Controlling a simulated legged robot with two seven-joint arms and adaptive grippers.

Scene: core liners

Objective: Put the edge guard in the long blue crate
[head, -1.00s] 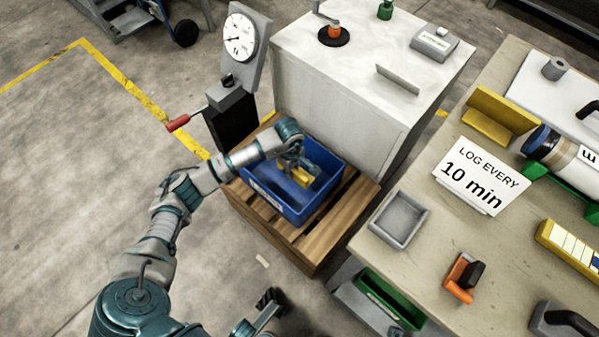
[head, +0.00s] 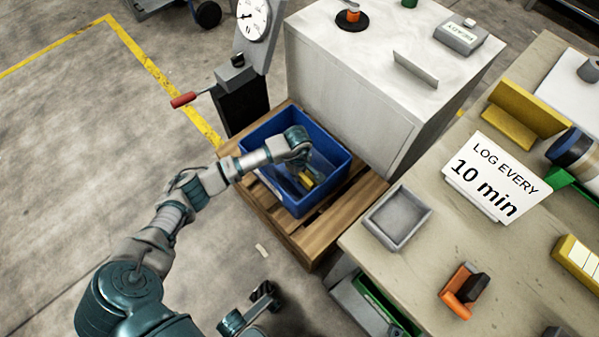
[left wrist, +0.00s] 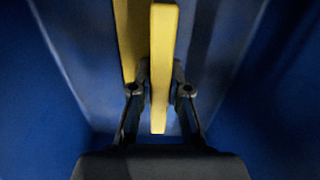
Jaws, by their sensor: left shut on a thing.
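The blue crate (head: 327,190) sits on a wooden pallet beside the white cabinet. My left gripper (head: 302,172) reaches down inside the crate's walls and is shut on a yellow edge guard (head: 306,181). In the left wrist view the edge guard (left wrist: 163,45) runs between the two fingers (left wrist: 160,88), with a second yellow face behind it and blue walls on both sides. I cannot tell whether it touches the crate's floor. My right gripper (head: 264,296) is at the bottom of the head view, low and away from the crate; its jaws are unclear.
The wooden pallet (head: 315,245) extends past the crate. The white cabinet (head: 345,100) stands close behind it. The workbench (head: 420,270) at the right holds a grey tray (head: 397,217), a sign (head: 492,178) and another yellow angled piece (head: 525,112). A dial stand (head: 243,95) is at the back left.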

